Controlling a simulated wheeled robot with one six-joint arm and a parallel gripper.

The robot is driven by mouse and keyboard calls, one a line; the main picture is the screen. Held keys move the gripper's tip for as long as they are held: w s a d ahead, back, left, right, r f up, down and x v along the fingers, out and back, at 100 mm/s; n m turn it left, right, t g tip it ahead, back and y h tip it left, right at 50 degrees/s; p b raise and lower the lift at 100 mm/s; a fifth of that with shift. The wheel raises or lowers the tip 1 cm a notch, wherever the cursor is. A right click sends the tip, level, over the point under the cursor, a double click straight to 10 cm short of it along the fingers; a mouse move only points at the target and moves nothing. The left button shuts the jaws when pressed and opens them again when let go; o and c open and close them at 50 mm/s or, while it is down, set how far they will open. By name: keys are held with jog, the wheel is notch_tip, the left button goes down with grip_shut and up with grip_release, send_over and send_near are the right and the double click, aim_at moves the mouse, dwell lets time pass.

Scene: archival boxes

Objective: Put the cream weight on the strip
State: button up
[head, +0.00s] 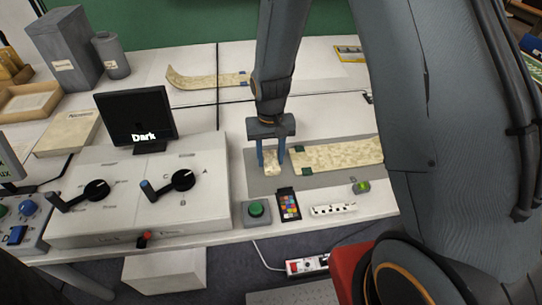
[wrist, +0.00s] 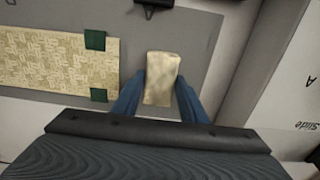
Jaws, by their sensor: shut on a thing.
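The cream weight (head: 273,168) is a small mottled block between the two blue fingers of my gripper (head: 272,158). It also shows in the wrist view (wrist: 163,70), with a finger on each side. My gripper is shut on it. I cannot tell whether the weight touches the grey mat or hangs just above it. The patterned cream strip (head: 340,154) lies flat on the mat, just right of the weight in the head view. In the wrist view the strip (wrist: 45,65) is to the left, with a gap between. Two dark green tabs (wrist: 95,40) sit at its near end.
The grey mat (head: 258,186) lies under the strip. A lever console (head: 205,212) stands to the left, with a "Dark" screen (head: 136,115) behind. A green button (head: 257,210), colour card (head: 289,205) and white holed bar (head: 333,209) line the front edge. A second, curled strip (head: 205,81) lies behind.

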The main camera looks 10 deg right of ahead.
jog(key=shift+f, duration=0.15)
jog(key=o, duration=1.4)
